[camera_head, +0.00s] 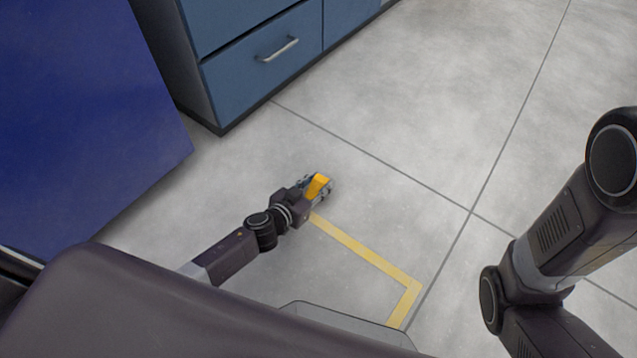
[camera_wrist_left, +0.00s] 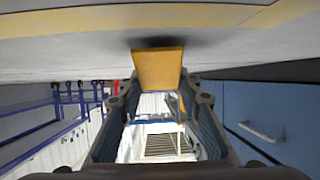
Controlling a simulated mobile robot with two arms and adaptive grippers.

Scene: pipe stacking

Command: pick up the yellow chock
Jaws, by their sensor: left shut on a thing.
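The yellow chock (camera_head: 318,184) is a small yellow-orange block between the fingers of my left gripper (camera_head: 322,187), low over the grey floor. In the left wrist view the chock (camera_wrist_left: 158,69) shows as a yellow block at the tips of the left gripper (camera_wrist_left: 157,80), with a finger on each side. A dark shadow lies on the floor close by it. I cannot tell whether the chock still touches the floor. My right arm is at the right of the head view, but its gripper is out of view.
A yellow tape line (camera_head: 365,254) with a corner is on the floor beside my left gripper. Blue drawer cabinets (camera_head: 262,75) with a metal handle stand behind, and a large dark blue panel (camera_head: 85,110) stands at the left. The floor at the upper right is clear.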

